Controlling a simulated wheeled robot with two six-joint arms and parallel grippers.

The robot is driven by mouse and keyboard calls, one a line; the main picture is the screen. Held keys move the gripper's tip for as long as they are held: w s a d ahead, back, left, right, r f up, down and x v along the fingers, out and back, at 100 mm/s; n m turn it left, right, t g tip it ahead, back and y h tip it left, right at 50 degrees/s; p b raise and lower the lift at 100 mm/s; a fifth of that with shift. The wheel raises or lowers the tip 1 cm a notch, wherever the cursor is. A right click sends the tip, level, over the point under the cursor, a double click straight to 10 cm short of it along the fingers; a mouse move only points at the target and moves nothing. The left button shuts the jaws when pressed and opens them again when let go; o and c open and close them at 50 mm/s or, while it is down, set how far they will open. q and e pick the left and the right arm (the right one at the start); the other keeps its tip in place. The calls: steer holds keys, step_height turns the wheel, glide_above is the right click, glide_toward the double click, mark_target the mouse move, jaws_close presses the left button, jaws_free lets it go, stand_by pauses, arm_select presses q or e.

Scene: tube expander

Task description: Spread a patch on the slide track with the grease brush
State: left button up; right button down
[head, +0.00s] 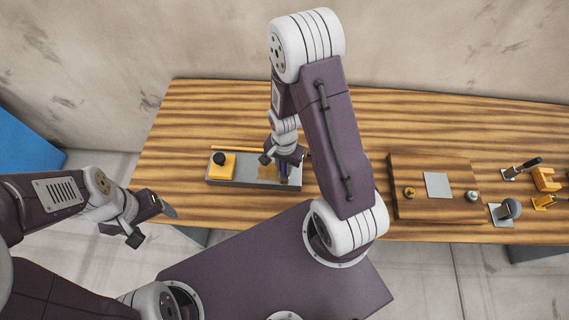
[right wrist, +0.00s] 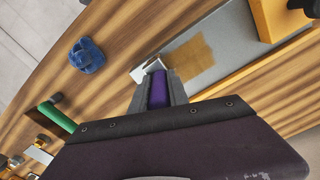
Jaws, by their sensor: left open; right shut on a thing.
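The slide track (head: 240,183) is a long grey plate near the left of the table in the head view. It also fills the upper right of the right wrist view (right wrist: 238,42). A tan-brown patch (right wrist: 187,60) lies on its grey face. My right gripper (right wrist: 158,92) is shut on the grease brush (right wrist: 159,88), whose purple handle shows between the fingers. The brush's pale tip is beside the patch, at the track's edge; I cannot tell whether it touches. My left gripper (head: 152,222) is open and empty, in front of the table's front edge.
A yellow block with a black knob (head: 221,164) sits on the track's left end. A blue object (right wrist: 87,55) and a green one (right wrist: 57,118) lie near the track. A brown board (head: 435,205) with small parts and several tools stand to the right.

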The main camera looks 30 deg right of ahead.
steer(key=shift+f, duration=0.25)
stand_by(0.3)
steer(key=w+d, duration=0.1)
steer(key=w, duration=0.1)
steer(key=w+d, duration=0.1)
steer(key=w, duration=0.1)
steer(key=shift+d, duration=0.2)
step_height(320, 180, up, 2)
steer(key=shift+r, duration=0.15)
steer(key=shift+s, duration=0.1)
steer(key=shift+a+f, duration=0.3)
steer(key=shift+f, duration=0.05)
steer(key=shift+w, duration=0.25)
